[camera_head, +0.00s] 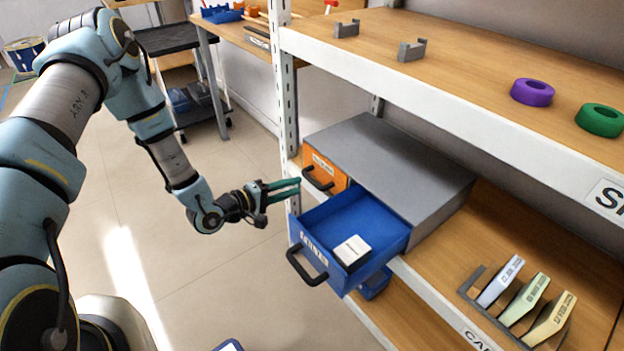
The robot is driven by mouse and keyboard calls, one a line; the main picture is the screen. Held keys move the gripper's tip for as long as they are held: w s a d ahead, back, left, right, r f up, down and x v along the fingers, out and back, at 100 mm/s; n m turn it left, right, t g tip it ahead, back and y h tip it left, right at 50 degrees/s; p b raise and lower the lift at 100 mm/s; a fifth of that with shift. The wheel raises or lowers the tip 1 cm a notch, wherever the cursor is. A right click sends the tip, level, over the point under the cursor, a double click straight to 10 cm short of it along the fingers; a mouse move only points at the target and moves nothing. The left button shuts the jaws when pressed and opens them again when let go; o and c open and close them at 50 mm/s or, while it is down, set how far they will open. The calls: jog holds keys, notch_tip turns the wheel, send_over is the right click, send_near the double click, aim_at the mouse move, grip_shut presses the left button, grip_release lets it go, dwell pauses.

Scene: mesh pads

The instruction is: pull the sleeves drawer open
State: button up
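A grey cabinet (408,172) with two drawers side by side stands on the middle shelf. The blue drawer (382,231) is pulled well out, with a white block (352,250) inside. Its black handle (306,266) is on the front, below white lettering too small to read surely. The orange drawer (339,182) to its left is shut, with a black handle (318,181) and a blurred label. I cannot tell for certain which label reads sleeves. My gripper (299,186) is left of the cabinet, near the orange drawer's handle. Its green fingers are apart, with nothing visible between them.
A white shelf post (288,100) rises just beyond my gripper. The upper shelf (455,75) overhangs the cabinet and holds grey brackets, a purple ring (532,92) and a green ring (599,121). A card rack (490,310) stands at lower right. The floor around my arm is mostly clear.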

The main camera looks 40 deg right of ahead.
aim_at(312, 179)
jog(key=x, duration=0.7)
jog(key=shift+d, duration=0.1)
jog(key=shift+c, duration=0.3)
grip_shut()
jog(key=shift+f, duration=0.1)
dwell(0.8)
